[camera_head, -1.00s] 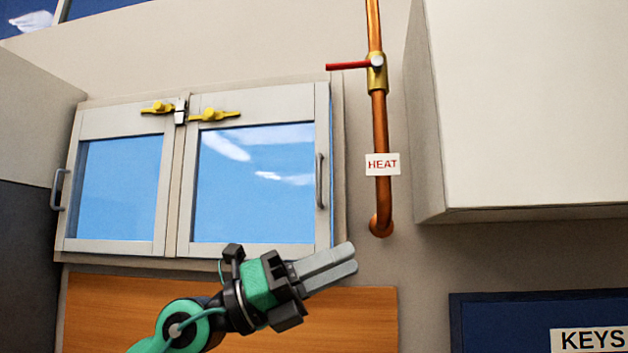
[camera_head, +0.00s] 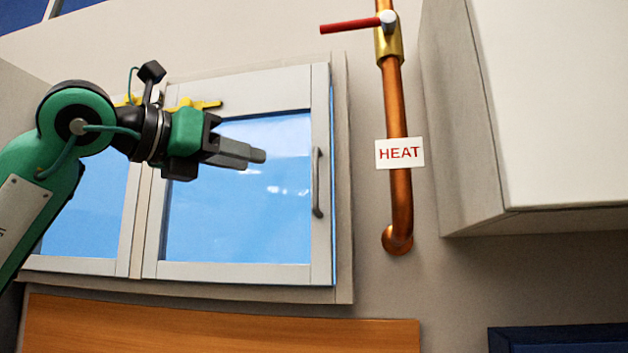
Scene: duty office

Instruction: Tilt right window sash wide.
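The right window sash (camera_head: 322,250) has a pale frame around a blue pane and looks shut in its frame or nearly so. Its grey bar handle (camera_head: 318,183) stands upright on the right stile. A yellow latch (camera_head: 196,104) shows at the top of this sash, partly behind my arm. The left sash (camera_head: 80,265) is largely hidden by my arm. My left gripper (camera_head: 262,156) is in front of the right pane, left of the handle and apart from it, pointing right. Its fingers look close together, with nothing seen between them. My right gripper is not in view.
A copper pipe (camera_head: 398,110) with a red-levered valve (camera_head: 388,35) and a HEAT tag (camera_head: 399,153) runs down right of the window. A white cabinet (camera_head: 560,110) juts out at the upper right. A wooden panel (camera_head: 220,330) lies below the window.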

